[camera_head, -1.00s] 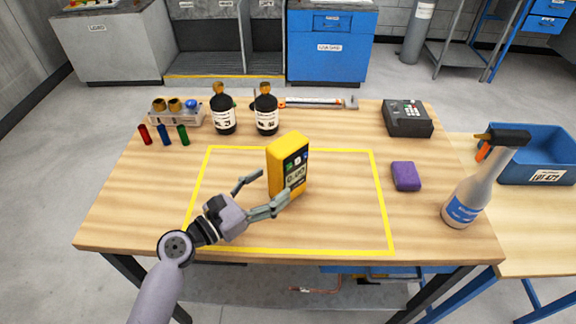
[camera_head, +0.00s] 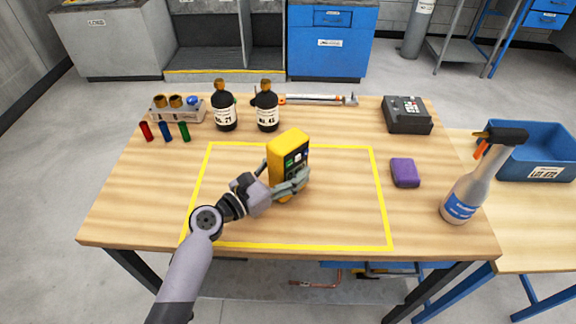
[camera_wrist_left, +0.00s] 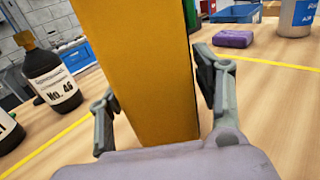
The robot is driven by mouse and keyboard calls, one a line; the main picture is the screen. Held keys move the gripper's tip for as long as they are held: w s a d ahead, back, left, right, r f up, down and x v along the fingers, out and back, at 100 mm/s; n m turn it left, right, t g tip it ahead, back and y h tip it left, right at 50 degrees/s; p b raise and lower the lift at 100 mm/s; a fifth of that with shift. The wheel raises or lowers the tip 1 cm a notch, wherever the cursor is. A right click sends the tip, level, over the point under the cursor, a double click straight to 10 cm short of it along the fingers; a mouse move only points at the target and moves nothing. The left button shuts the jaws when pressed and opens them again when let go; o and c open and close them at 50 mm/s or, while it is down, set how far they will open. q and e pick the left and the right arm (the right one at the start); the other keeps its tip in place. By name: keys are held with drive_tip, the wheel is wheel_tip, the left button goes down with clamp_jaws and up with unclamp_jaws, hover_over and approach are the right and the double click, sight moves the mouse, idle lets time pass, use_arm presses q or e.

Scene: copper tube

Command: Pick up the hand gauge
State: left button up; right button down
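The hand gauge (camera_head: 288,152) is a yellow upright block with a dark face, standing inside the yellow taped outline on the wooden table. My left gripper (camera_head: 282,182) is at its lower part, with one finger in front of the face and the other largely hidden behind the gauge. In the left wrist view, the gauge's yellow side (camera_wrist_left: 138,75) fills the space between the two fingers (camera_wrist_left: 160,100). A gap shows beside the left finger; the right finger is close to the gauge, and contact is unclear. My right gripper is in neither view.
Two dark bottles (camera_head: 224,112) stand behind the gauge, with a rack (camera_head: 178,114) and small coloured vials at the back left. A purple block (camera_head: 405,172) and a spray bottle (camera_head: 468,192) stand to the right. The taped area (camera_head: 345,215) is otherwise clear.

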use_arm(q)
drive_tip(key=c, duration=1.3)
drive_tip(key=shift+r, duration=0.1)
clamp_jaws()
drive_tip(key=shift+r+p, duration=0.3)
drive_tip(key=shift+r, duration=0.4)
wheel_tip(320, 180, up, 19)
drive_tip(key=p, duration=0.4)
drive_tip(key=shift+f+p, duration=0.2)
drive_tip(key=shift+p, duration=0.15)
